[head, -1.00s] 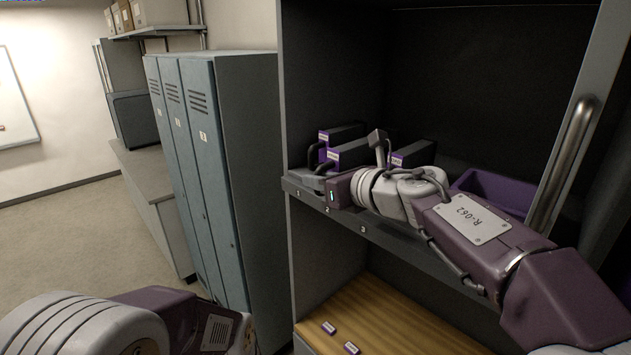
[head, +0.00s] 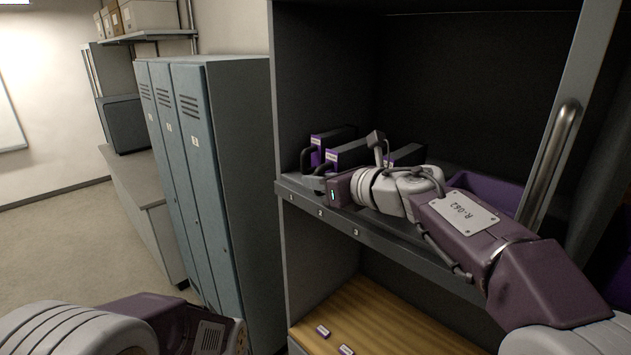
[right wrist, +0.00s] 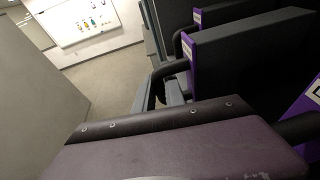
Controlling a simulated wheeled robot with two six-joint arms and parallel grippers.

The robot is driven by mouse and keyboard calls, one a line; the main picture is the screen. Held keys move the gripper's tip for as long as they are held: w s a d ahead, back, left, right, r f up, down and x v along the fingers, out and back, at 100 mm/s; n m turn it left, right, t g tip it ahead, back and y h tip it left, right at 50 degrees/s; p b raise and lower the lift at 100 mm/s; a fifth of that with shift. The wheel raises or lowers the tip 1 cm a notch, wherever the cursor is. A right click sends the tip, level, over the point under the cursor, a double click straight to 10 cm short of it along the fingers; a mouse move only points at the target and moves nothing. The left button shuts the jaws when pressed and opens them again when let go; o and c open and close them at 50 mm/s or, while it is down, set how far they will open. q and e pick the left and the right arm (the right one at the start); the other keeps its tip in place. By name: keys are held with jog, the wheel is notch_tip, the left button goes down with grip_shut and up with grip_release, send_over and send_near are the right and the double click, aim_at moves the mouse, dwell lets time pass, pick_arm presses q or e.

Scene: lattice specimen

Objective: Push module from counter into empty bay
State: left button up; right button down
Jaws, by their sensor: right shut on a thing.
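Several black modules with purple fronts, white labels and black loop handles stand on the cabinet shelf (head: 400,242). The left module (head: 317,150) is furthest left, and the middle module (head: 347,154) is beside it. A third module (head: 408,153) is partly behind my right arm. My right gripper (head: 320,176) is at the shelf's front edge, low in front of the middle module. In the right wrist view the gripper (right wrist: 172,90) appears shut on the handle of the middle module (right wrist: 245,55); the contact is partly hidden. Only my left arm shows, at lower left; its gripper is out of view.
The shelf edge carries numbers 1, 2 and 3. A purple bin (head: 485,190) stands right on the shelf, behind my arm. An open door with a metal handle (head: 548,160) is at the right. A wooden lower board (head: 385,325) holds small labels. Lockers (head: 215,170) stand left.

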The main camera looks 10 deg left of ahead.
jog(key=shift+d, duration=0.1)
jog(key=c, duration=0.9)
grip_release()
jog(key=shift+o, duration=0.2)
jog(key=v, duration=0.4)
jog(key=shift+s+d+b, duration=0.1)
jog(key=shift+d+b, duration=0.2)
jog(key=shift+d, duration=0.05)
jog(key=shift+r, duration=0.1)
